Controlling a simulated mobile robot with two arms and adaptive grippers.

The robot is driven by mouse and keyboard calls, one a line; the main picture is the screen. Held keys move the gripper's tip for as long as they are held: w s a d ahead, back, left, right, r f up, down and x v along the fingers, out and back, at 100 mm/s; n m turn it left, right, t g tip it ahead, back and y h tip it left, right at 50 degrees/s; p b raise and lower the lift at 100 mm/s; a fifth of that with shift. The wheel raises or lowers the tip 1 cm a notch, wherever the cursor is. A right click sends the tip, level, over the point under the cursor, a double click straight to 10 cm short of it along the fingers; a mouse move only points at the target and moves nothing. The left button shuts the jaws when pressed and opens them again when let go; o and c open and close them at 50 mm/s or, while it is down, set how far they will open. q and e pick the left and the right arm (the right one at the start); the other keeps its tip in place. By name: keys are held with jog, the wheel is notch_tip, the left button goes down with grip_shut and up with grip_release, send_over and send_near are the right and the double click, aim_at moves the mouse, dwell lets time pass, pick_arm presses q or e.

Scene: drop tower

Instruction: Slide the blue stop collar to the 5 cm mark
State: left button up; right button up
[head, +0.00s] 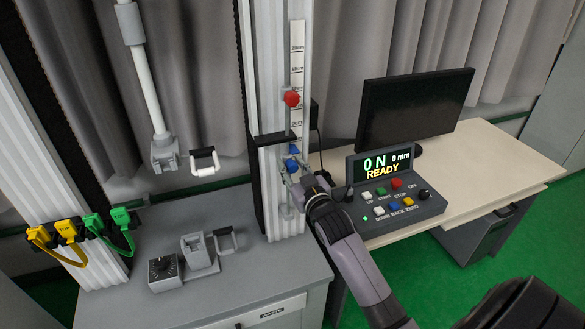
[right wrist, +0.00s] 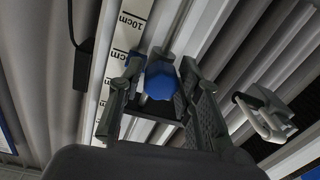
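The blue stop collar (head: 291,165) is on the white drop tower column, beside the printed scale strip (head: 297,70). Its blue knob (right wrist: 161,82) faces the right wrist camera, and a smaller blue part (head: 294,149) lies on the strip, below the 10cm label (right wrist: 131,22). My right gripper (head: 289,177) is at the collar, with one finger on each side of the knob. The left gripper is not in view.
A red knob (head: 291,98) sits higher on the column, above a black bracket (head: 270,139). The control box (head: 390,190) reads 0 N, 0 mm, READY, right of my right arm. A monitor (head: 415,103) stands behind it. A handled metal block (head: 200,252) rests on the grey bench.

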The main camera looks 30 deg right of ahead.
jog(key=o, duration=0.3)
jog(key=shift+f, duration=0.1)
jog(key=shift+s, duration=0.1)
jog(key=shift+s+f, duration=0.1)
jog(key=shift+s, duration=0.15)
jog(key=s, duration=0.3)
jog(key=s+a, duration=0.1)
jog(key=s, duration=0.3)
jog(key=s+a, duration=0.1)
jog(key=s, duration=0.3)
jog(key=shift+s+a, duration=0.1)
